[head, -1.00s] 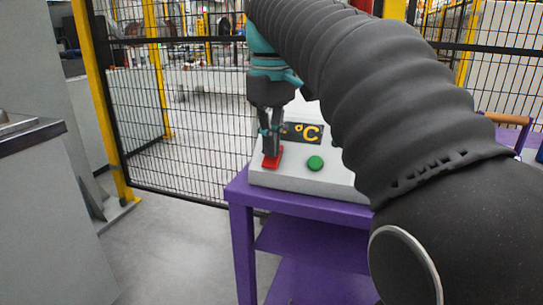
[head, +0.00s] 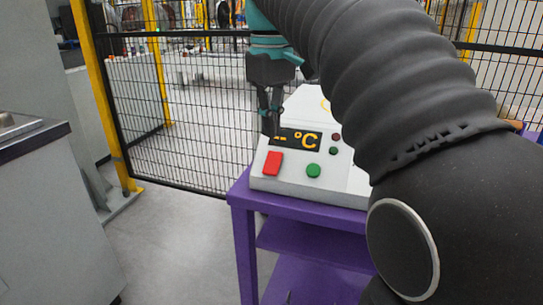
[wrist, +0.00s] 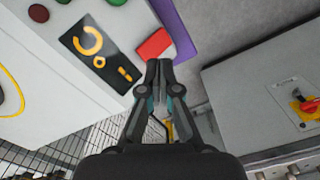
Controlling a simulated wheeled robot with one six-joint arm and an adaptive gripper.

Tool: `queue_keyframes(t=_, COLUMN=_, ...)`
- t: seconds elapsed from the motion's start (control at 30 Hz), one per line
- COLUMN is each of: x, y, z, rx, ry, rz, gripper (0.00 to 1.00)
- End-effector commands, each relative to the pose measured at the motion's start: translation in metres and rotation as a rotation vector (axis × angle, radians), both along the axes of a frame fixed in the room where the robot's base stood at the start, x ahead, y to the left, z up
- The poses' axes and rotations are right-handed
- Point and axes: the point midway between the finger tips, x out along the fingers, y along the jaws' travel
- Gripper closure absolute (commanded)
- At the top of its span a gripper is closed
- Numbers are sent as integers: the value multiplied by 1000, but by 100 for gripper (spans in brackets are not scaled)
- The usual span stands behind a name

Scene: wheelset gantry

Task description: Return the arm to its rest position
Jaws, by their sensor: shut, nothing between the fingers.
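My gripper (head: 270,133) is shut and empty. In the head view it points down above the white control box, in front of the left end of its display and behind the red button. The wrist view also shows the closed fingertips (wrist: 159,66) just beside the red button (wrist: 154,46). My arm, in a ribbed black sleeve, fills the upper right of the head view and hides part of the box.
The box stands on a purple table (head: 243,225). A black mesh fence with a yellow post (head: 103,95) stands behind and to the left. A grey cabinet (head: 55,215) is at the left. Clear floor (head: 165,240) lies between cabinet and table.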

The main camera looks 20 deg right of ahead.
Motion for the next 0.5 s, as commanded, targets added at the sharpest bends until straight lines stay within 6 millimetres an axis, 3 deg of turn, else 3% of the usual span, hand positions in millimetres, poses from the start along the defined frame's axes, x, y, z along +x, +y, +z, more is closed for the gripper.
queue_keyframes(t=0.2, x=0, y=0, z=13, rx=0, ry=1, rz=0, gripper=100)
queue_keyframes(t=0.5, x=0, y=0, z=13, rx=0, ry=1, rz=0, gripper=100)
